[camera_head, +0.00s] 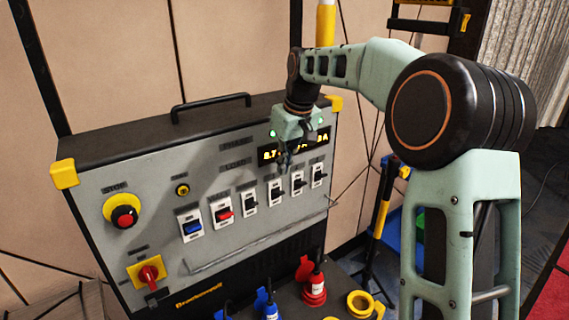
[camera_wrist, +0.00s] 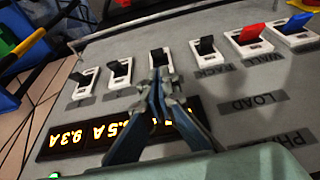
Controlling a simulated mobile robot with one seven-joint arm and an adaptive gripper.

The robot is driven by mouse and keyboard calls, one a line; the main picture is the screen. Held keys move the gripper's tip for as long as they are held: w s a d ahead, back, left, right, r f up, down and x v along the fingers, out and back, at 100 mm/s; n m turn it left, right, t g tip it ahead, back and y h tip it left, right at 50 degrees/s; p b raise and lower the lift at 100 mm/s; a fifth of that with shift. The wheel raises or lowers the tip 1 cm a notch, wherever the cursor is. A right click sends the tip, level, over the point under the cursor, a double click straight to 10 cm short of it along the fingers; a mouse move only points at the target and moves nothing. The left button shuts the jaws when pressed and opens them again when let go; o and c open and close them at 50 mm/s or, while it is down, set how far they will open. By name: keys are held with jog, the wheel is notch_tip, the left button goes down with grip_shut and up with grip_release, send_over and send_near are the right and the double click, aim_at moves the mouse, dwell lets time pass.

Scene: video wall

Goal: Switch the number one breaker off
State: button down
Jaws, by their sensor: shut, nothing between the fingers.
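A grey power panel (camera_head: 160,180) carries a row of breakers: a blue one (camera_head: 192,228), a red one (camera_head: 223,215) and several black ones. The first black breaker (camera_head: 250,203) is beside the red one, the second (camera_head: 276,193) to its right. No number one marking is legible, so I cannot tell which breaker bears it. My gripper (camera_head: 284,166) is shut and empty, just above the second black breaker. In the wrist view its fingertips (camera_wrist: 160,76) overlap the lower edge of that breaker (camera_wrist: 160,58); contact is unclear. Lever positions are hard to tell.
A lit amber display (camera_wrist: 115,130) lies behind my fingers. A red stop button (camera_head: 124,216) and a red rotary switch (camera_head: 150,273) are at the panel's left. A thin rail (camera_head: 260,243) runs below the breakers. Red and blue plugs (camera_head: 314,288) stick out below.

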aim_at(278, 192)
jog(key=x, duration=0.6)
jog(key=shift+w+f+p, duration=0.15)
jog(key=shift+f+p, duration=0.15)
jog(key=shift+f, duration=0.1)
jog(key=shift+f, duration=0.1)
jog(key=shift+f+b, duration=0.1)
jog(key=shift+b, duration=0.45)
jog(key=shift+s+t, duration=0.2)
jog(key=shift+t, duration=0.1)
